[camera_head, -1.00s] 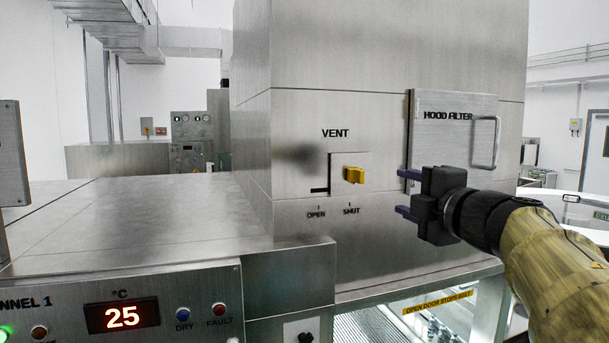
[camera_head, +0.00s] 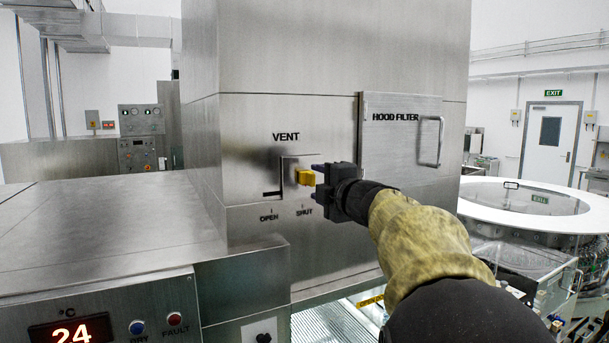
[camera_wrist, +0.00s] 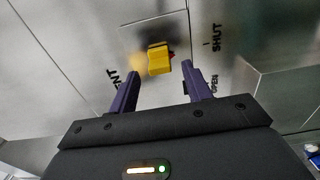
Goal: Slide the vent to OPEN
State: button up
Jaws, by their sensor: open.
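The yellow vent knob (camera_head: 305,177) sits in its recessed slot on the steel hood front, under the word VENT. It is at the right end, above the SHUT mark (camera_head: 305,211); the OPEN mark (camera_head: 269,217) is to its left. My gripper (camera_head: 316,184) is open, with its fingertips close to the knob's right side. In the wrist view the knob (camera_wrist: 159,59) lies just ahead of the gap between my two purple fingers (camera_wrist: 158,82). The knob appears not gripped; I cannot tell whether a finger touches it.
The hood filter panel (camera_head: 385,140) with its handle (camera_head: 430,142) is right of the slot, close to my arm. A steel counter (camera_head: 100,215) extends left. A panel with a red display (camera_head: 70,331) is at the lower left. A round white-rimmed machine (camera_head: 540,205) is at the right.

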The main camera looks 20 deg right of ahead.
aim_at(314, 181)
jog(key=w+p, duration=0.1)
jog(key=w, duration=0.3)
jog(key=shift+w, duration=0.1)
jog(key=shift+a, duration=0.1)
grip_shut()
